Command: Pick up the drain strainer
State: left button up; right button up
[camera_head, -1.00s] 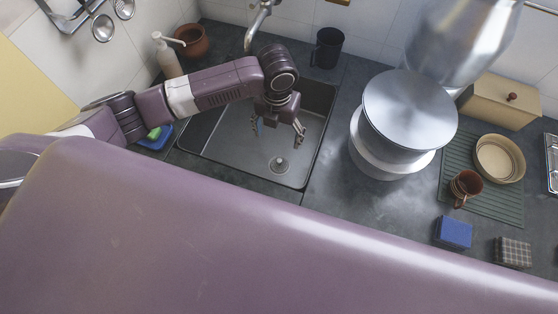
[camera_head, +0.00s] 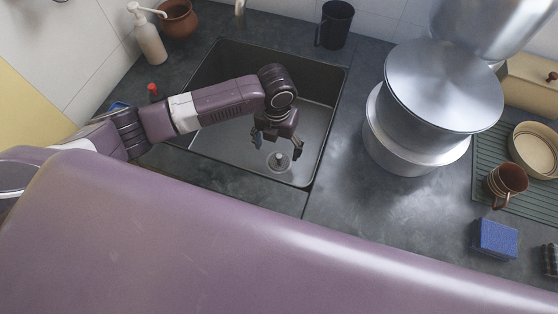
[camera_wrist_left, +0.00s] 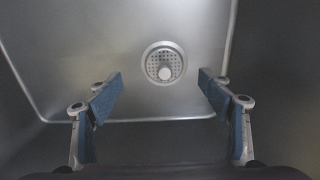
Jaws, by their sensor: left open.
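The drain strainer (camera_head: 278,161) is a round perforated metal disc with a knob, set in the floor of the dark sink (camera_head: 318,130). In the left wrist view the strainer (camera_wrist_left: 164,64) lies ahead of the fingertips, roughly centred between them. My left gripper (camera_head: 276,143) is open and empty above the strainer, inside the sink's outline. In the left wrist view its two blue-padded fingers (camera_wrist_left: 160,90) are spread wide, with nothing between them. My right gripper is not in view.
A dark mug (camera_head: 336,24) stands behind the sink, and a soap dispenser (camera_head: 149,40) and clay pot (camera_head: 178,18) at the back left. A blue sponge (camera_head: 495,239) and striped mug (camera_head: 505,182) are at the right.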

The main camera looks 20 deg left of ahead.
aim_at(279, 156)
pick_arm(q)
jog(key=f, duration=0.5)
jog(key=shift+d, duration=0.3)
jog(key=shift+s, duration=0.1)
jog(key=shift+c, duration=0.6)
jog(key=shift+s, duration=0.1)
jog(key=c, duration=1.3)
